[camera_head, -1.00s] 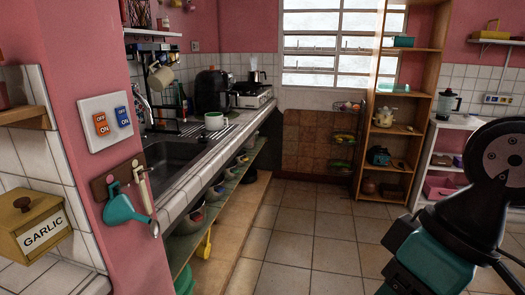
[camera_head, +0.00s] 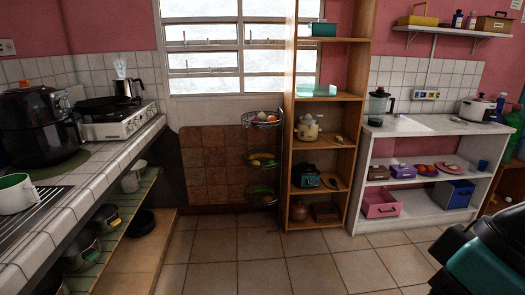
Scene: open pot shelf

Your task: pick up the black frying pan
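A round black pan (camera_head: 142,223) lies on the low wooden bottom shelf under the left counter, near its far end. Its handle is not clear to see. Another dark, flat pan-like shape (camera_head: 97,104) sits on the white stove (camera_head: 120,121) at the far end of the counter. I cannot tell for sure which of the two is the frying pan of the task. Part of my teal and black arm shows at the bottom right, far from both. My gripper's fingers are not in view.
Several pots (camera_head: 82,250) stand on the green middle shelf (camera_head: 130,205) under the tiled counter. A tall wooden shelf (camera_head: 290,130) and white shelving (camera_head: 420,216) stand right. The tiled floor (camera_head: 260,255) between is clear.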

